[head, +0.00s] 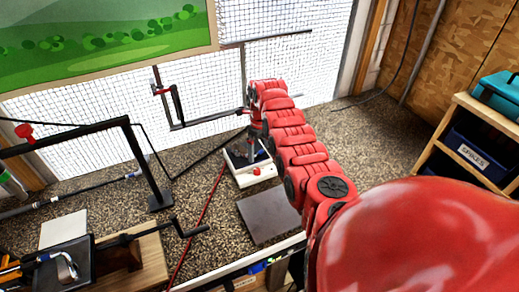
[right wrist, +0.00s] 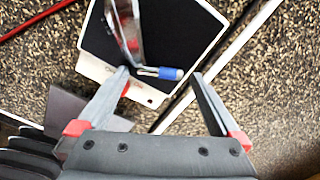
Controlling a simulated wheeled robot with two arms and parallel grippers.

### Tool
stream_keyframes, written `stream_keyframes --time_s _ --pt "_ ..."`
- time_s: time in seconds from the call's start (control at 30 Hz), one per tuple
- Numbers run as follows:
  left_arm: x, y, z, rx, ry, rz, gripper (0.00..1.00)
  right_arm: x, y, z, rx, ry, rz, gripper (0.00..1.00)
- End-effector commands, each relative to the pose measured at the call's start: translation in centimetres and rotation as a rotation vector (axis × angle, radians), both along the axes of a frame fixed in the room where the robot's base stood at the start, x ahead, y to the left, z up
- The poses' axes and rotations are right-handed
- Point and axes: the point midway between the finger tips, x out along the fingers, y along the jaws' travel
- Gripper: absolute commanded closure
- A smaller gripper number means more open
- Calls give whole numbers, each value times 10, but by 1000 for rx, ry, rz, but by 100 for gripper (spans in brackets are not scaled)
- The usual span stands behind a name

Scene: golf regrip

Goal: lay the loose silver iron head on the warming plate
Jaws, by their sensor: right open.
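The warming plate is a white box with a dark top and a red knob in the head view (head: 263,178); its dark top fills the upper middle of the right wrist view (right wrist: 180,35). A silver iron head (right wrist: 126,32) with a blue-ended neck appears to lie on that dark top. My right gripper (head: 252,145) is at the warming plate, partly hidden by its arm. In the right wrist view its fingers (right wrist: 160,74) are apart, with the blue-ended neck showing between the tips. Whether they touch it cannot be told. My left gripper is not in view.
A dark flat square (head: 268,214) lies on the speckled counter nearer than the warming plate. A black tray (head: 65,250) holding another silver head stands at lower left. A red shaft (head: 199,220) runs along the counter. A black stand (head: 148,175) rises at left.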

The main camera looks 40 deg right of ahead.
Motion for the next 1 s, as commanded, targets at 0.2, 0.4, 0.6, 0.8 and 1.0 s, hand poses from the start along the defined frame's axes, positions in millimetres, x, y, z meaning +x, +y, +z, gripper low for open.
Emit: stream_keyframes --time_s 0.2,0.4,0.6,0.8,1.0 --pt "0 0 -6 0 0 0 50 2 -1 11 -3 -8 0 0" --pt "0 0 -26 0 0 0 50 2 0 41 -4 -9 1 0" --pt "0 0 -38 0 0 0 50 -1 -1 84 -1 -4 0 0" --pt "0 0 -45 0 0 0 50 -2 0 108 -1 -1 1 0" --pt "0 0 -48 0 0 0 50 -2 0 120 0 -2 0 0"
